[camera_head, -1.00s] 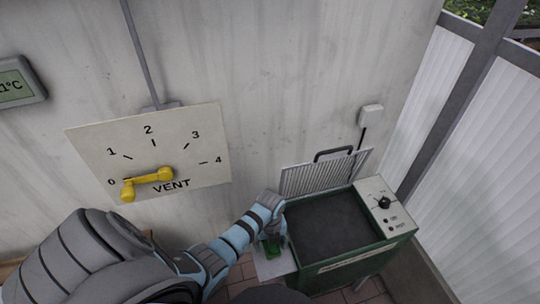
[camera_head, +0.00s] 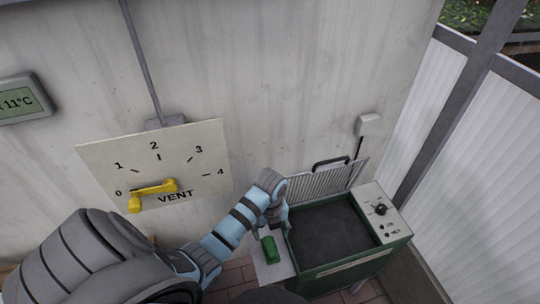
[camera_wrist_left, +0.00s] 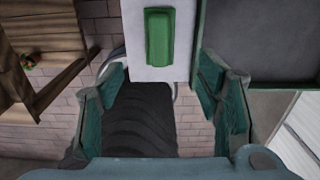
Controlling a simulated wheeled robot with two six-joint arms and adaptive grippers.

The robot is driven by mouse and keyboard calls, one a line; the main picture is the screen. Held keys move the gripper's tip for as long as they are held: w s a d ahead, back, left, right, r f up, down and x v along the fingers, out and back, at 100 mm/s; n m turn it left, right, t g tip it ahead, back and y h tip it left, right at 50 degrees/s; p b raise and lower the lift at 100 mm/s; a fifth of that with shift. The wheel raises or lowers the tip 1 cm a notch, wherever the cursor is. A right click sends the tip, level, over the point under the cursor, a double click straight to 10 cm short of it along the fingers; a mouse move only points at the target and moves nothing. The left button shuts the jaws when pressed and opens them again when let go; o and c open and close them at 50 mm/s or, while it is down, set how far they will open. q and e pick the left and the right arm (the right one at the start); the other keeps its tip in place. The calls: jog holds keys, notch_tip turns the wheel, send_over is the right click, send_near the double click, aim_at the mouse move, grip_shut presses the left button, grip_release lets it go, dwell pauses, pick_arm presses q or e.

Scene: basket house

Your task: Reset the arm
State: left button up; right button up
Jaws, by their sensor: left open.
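A small green block (camera_head: 270,250) lies on a white side shelf (camera_head: 262,272). In the wrist view the block (camera_wrist_left: 159,38) is beyond the fingertips, apart from them. My right gripper is not in view.
The green box (camera_head: 345,268) has a dark bed, a raised ribbed lid (camera_head: 328,182) and a knob panel (camera_head: 378,212). A vent dial plate (camera_head: 195,150) with a yellow handle (camera_head: 153,189) is on the wall. A wooden piece (camera_wrist_left: 40,60) shows at left in the wrist view.

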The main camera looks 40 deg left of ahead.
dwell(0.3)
pick_arm(q)
jog(key=s+d+r+n+t, duration=0.25)
jog(key=s+n, duration=0.55)
jog(key=n, duration=0.4)
jog(key=s+d+r+n+t, duration=0.1)
jog(key=s+r+n, duration=0.2)
jog(key=s+n, duration=0.7)
notch_tip(320, 180, down, 21)
jog(key=a+n+g+y, duration=0.1)
jog(key=a+n, duration=0.1)
jog(key=s+f+g+b, duration=0.1)
jog(key=s+f, duration=1.2)
jog(key=shift+s+a+n, duration=0.25)
jog(key=shift+s+n, duration=0.05)
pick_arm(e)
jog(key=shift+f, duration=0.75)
pick_arm(q)
jog(key=shift+c, duration=0.6)
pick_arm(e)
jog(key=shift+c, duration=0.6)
